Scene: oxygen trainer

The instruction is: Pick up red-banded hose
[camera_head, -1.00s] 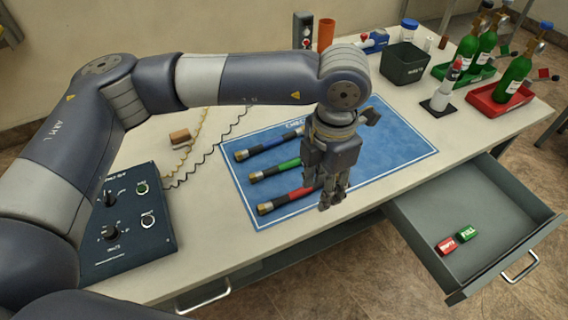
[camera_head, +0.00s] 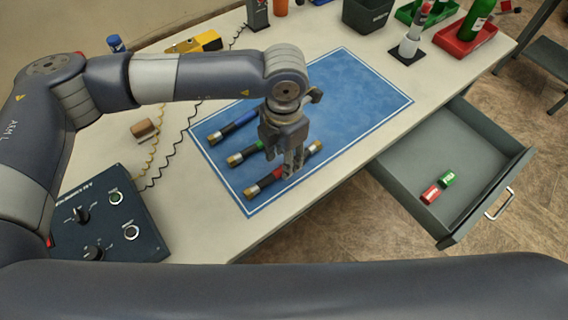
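The red-banded hose (camera_head: 264,183) lies on the blue mat (camera_head: 345,125), nearest the mat's front edge, with metal ends and a dark body. My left gripper (camera_head: 291,169) points down over its middle, and the fingers hide part of it. I cannot tell whether the fingers touch the hose or how far apart they are. The green-banded hose (camera_head: 243,155) and the blue-banded hose (camera_head: 228,130) lie behind it, with their right parts hidden by my gripper and wrist. My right gripper is not in view.
A control box (camera_head: 140,215) stands at left with coiled cords behind. A dark bin (camera_head: 368,12) and red tray (camera_head: 470,45) stand at the back. The mat's right part is clear.

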